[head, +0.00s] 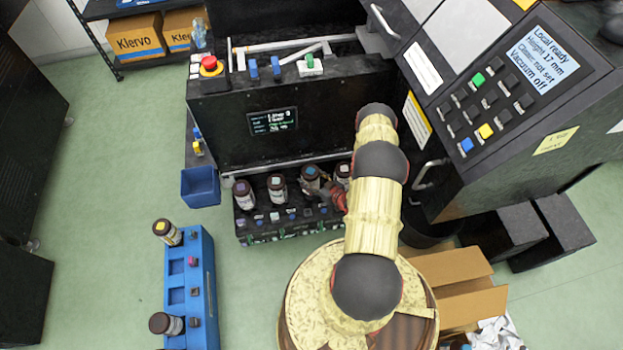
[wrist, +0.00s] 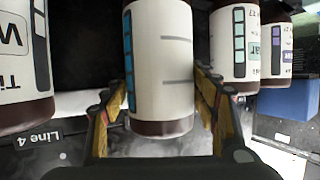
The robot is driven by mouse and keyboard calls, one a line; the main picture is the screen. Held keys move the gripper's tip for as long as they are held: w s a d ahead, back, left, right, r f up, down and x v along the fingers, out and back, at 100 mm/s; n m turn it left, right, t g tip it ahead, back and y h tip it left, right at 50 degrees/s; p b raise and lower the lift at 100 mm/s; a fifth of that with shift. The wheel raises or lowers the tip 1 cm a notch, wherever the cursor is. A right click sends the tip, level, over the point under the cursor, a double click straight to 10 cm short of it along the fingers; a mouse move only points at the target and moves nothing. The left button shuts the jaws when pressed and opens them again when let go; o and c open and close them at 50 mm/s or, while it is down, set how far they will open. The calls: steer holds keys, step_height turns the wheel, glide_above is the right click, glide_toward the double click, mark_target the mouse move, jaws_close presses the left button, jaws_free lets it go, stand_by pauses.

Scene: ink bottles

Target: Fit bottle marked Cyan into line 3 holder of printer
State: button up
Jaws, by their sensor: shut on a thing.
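My gripper (wrist: 157,100) is shut on a dark brown bottle with a white label (wrist: 165,60), one finger on each side. The label carries a strip of blue-cyan squares; no name on it is readable. In the head view this bottle (head: 311,173) has a light blue mark on its cap and stands third from the left in the printer's ink row (head: 290,228). My gripper (head: 322,188) reaches it from the right. A "Line 4" tag (wrist: 38,137) shows left of the bottle in the wrist view. Whether the bottle is fully seated is hidden.
Bottles marked purple (head: 244,194), green (head: 277,190) and white (head: 343,174) stand close beside the held one. A blue rack (head: 207,285) holds a yellow-marked bottle (head: 167,232) and a dark-capped bottle (head: 166,324). A blue bin (head: 200,187) sits left of the ink row.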

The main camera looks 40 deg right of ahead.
steer(key=shift+f, duration=0.15)
steer(key=shift+f+b, duration=0.7)
steer(key=shift+b, duration=0.1)
steer(key=shift+f, duration=0.2)
steer(key=shift+f+b, duration=0.3)
steer(key=shift+b, duration=0.15)
steer(key=o, duration=1.7)
steer(key=shift+s, duration=0.1)
